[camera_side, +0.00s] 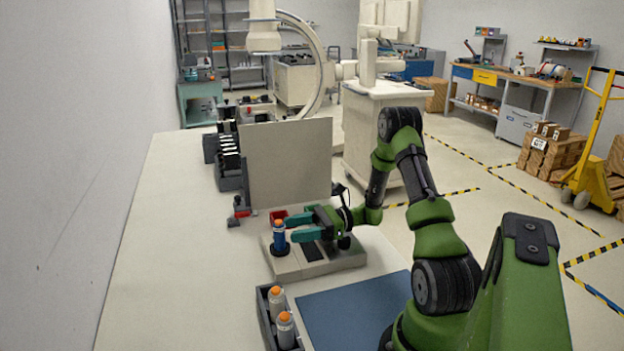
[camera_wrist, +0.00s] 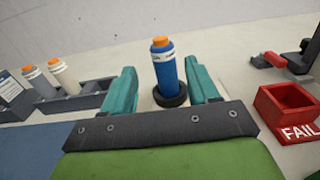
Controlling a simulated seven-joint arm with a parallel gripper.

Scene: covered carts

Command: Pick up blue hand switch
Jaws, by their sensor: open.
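The blue hand switch (camera_side: 279,236) is a small upright blue cylinder with an orange top. It stands in a dark round holder (camera_wrist: 171,97) on the light grey console (camera_side: 318,265). In the wrist view the switch (camera_wrist: 165,68) shows between the two teal fingers of my gripper (camera_wrist: 162,80). My gripper (camera_side: 291,228) is open and level, with its fingers on either side of the switch. I cannot tell whether either finger touches it; gaps show on both sides in the wrist view.
A dark tray (camera_side: 265,318) with two grey, orange-topped cylinders (camera_side: 285,328) stands near the front, beside a blue mat (camera_side: 350,308). A red bin marked FAIL (camera_wrist: 288,108) is to the right in the wrist view. A beige panel (camera_side: 290,163) stands behind the console. The table's left side is clear.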

